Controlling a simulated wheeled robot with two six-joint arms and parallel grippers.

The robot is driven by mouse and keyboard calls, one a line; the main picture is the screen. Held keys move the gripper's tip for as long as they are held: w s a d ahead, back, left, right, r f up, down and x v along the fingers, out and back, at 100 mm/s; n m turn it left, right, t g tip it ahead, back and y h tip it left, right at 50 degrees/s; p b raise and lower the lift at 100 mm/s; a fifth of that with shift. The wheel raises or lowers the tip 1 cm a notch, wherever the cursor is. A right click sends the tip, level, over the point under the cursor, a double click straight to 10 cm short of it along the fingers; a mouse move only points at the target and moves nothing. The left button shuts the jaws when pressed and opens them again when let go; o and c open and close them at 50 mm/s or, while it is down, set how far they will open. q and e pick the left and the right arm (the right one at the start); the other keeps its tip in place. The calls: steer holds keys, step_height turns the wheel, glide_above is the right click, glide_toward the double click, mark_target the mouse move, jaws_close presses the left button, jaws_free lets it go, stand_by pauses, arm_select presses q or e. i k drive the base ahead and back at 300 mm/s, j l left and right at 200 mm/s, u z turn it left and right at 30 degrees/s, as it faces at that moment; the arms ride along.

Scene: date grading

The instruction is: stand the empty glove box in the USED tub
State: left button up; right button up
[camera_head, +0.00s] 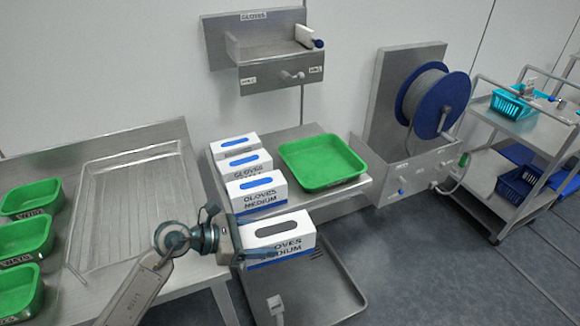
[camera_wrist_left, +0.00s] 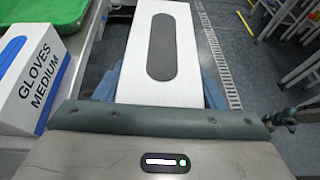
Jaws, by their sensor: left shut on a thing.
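My left gripper (camera_head: 238,246) is shut on a white glove box (camera_head: 280,232) marked GLOVES MEDIUM with a blue stripe. The box is held level, in front of the shelf of other boxes. Its top slot is dark grey. In the left wrist view the held box (camera_wrist_left: 161,60) extends away from the gripper (camera_wrist_left: 160,95), with its dark slot facing the camera. No tub marked USED can be read in view; the low grey tray (camera_head: 340,290) below the held box shows no readable label. My right gripper is not in view.
Several glove boxes with blue slots (camera_head: 257,193) stand on the steel shelf beside a green tray (camera_head: 320,162). A wall dispenser (camera_head: 265,50) labelled GLOVES hangs above. A hose reel (camera_head: 437,100) and a trolley (camera_head: 530,130) stand right. Green bins (camera_head: 25,237) sit left.

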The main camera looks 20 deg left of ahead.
mark_target(321, 166)
steer(key=i+l+u, duration=0.1)
steer(key=u, duration=0.3)
steer(key=l+u, duration=0.2)
steer(key=u, duration=0.2)
steer(key=i+l+u, duration=0.1)
steer(key=l+u, duration=0.2)
steer(key=l, duration=0.35)
steer(key=l+u, duration=0.3)
steer(key=l, duration=0.35)
steer(key=i+l, duration=0.1)
steer(key=l, duration=0.85)
steer(key=i+l, duration=0.15)
steer(key=l, duration=0.3)
steer(key=i+l, duration=0.1)
steer(key=l, duration=0.4)
